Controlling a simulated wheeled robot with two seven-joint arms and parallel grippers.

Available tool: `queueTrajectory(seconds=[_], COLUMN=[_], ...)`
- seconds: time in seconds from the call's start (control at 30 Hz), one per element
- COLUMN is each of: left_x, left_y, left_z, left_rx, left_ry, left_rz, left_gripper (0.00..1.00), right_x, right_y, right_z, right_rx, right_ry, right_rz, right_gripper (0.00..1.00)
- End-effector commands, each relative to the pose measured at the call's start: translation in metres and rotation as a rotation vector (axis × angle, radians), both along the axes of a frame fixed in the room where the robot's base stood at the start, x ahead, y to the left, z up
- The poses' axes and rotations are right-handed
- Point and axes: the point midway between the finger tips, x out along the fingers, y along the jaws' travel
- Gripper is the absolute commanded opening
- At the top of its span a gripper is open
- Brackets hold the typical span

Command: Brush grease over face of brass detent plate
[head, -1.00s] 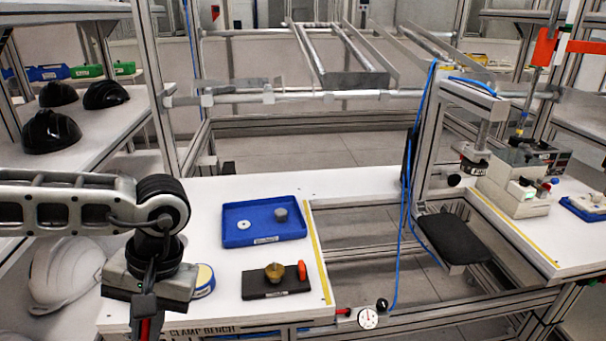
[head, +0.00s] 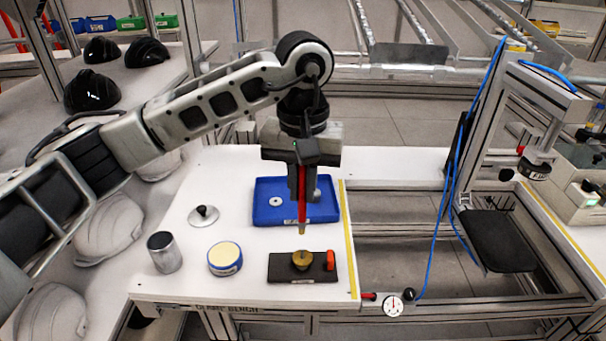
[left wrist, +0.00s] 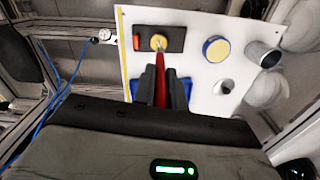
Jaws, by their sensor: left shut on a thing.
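The brass detent plate (head: 302,260) sits on a dark block (head: 283,268) near the front of the white bench. It also shows in the left wrist view (left wrist: 158,42). My left gripper (head: 302,190) is shut on a red-handled brush (head: 301,205), which points down with its tan tip just above the brass piece. In the left wrist view the red handle (left wrist: 160,78) stands between the fingers, its tip lined up with the brass piece; I cannot tell if they touch. An open tin of pale yellow grease (head: 225,257) stands left of the block. My right gripper is not in view.
A blue tray (head: 264,215) with a white washer lies behind the block. A grey metal cup (head: 164,253) and a round lid with a knob (head: 204,216) stand on the left. An orange-red part (head: 330,260) sits at the block's right end. White helmet shells (head: 108,228) lie left.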

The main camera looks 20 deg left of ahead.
Motion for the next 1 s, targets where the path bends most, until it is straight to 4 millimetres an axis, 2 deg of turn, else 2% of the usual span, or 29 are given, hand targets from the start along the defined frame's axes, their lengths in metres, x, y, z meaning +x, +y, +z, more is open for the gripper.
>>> queueTrajectory(seconds=[0.33,0.47,0.8,1.0], left_x=[0.002,0.001,0.001,0.001], left_y=[0.001,0.001,0.001,0.001], left_z=[0.002,-0.001,-0.038,-0.053], left_rx=[-0.006,-0.007,-0.006,-0.007], left_ry=[-0.007,-0.007,-0.006,-0.006], left_rz=[0.011,0.013,0.013,0.013], left_gripper=[0.0,0.0,0.0,0.0], right_x=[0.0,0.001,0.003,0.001], right_y=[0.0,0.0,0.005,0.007], right_z=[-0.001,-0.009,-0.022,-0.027], right_rx=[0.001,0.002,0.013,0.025], right_ry=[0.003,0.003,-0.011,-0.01], right_rz=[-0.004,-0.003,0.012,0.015], right_gripper=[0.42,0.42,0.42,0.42])
